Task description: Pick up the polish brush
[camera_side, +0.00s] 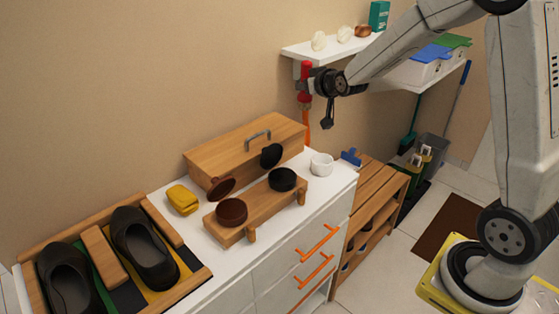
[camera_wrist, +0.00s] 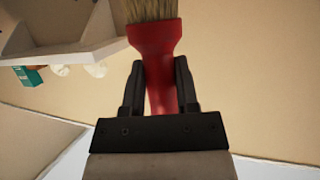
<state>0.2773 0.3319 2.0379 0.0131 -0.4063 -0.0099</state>
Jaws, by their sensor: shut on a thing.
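My gripper (camera_side: 308,85) is up near the wall, just under the left end of the upper shelf. It is shut on a red brush. In the wrist view the brush's red handle (camera_wrist: 157,92) runs between the two fingers, and its tan bristles (camera_wrist: 152,9) point away from the gripper, cut off by the top edge. In the side view red parts of the brush (camera_side: 305,71) show above and below the fingers. The brush is clear of the dresser top.
The white dresser (camera_side: 285,237) below holds a wooden box (camera_side: 225,156), a wooden stand (camera_side: 262,207) with brown and black round items, a yellow cloth (camera_side: 183,199), a white cup (camera_side: 321,164) and a shoe tray (camera_side: 190,290). The upper shelf (camera_side: 330,49) is close to my gripper.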

